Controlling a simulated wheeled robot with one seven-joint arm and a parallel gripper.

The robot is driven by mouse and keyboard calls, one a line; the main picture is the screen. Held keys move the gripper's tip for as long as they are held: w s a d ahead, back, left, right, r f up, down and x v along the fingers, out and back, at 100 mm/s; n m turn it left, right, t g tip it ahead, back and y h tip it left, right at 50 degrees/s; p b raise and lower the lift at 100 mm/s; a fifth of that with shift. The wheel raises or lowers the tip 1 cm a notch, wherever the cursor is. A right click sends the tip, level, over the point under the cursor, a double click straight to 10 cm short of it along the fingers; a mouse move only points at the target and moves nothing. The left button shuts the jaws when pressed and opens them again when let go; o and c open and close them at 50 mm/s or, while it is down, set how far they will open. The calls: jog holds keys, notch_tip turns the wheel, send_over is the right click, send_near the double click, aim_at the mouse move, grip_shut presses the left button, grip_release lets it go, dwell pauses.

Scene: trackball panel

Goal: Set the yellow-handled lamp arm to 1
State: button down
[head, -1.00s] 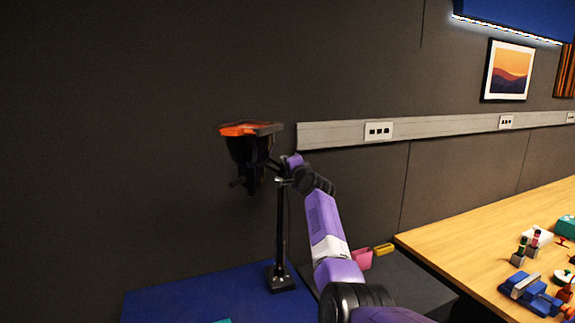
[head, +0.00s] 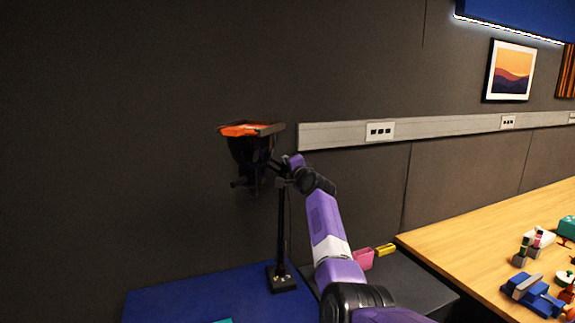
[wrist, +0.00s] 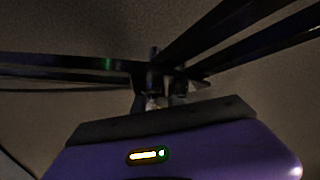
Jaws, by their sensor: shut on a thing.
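The lamp's black post (head: 281,235) stands upright on a square base at the left, in the head view. At its top a dark mass with an orange upper face (head: 247,130) shows. I cannot separate the lamp's head from my wrist there. In the wrist view, dark bars of the lamp arm (wrist: 235,40) cross in front of my gripper (wrist: 160,85). My gripper is shut on part of the lamp arm where the bars meet. No yellow handle can be made out; the grip spot is dark and partly hidden. No scale or number is readable.
The post stands on a blue surface (head: 205,297) near the dark wall. A pale wall rail (head: 340,134) runs right from the lamp. Pink (head: 362,260) and yellow (head: 384,250) items lie right of my arm. A wooden table (head: 445,249) holds several small objects.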

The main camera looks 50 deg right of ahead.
jog(key=shift+w+a+f, duration=0.1)
jog(key=shift+f, duration=0.2)
jog(key=c, duration=1.5)
grip_release()
jog(key=shift+o, duration=0.7)
jog(key=shift+r, duration=0.1)
jog(key=shift+p+v, duration=1.45)
jog(key=d+p+v, duration=0.1)
jog(key=p+v, duration=0.2)
jog(key=v, duration=0.3)
jog(key=shift+s, duration=0.35)
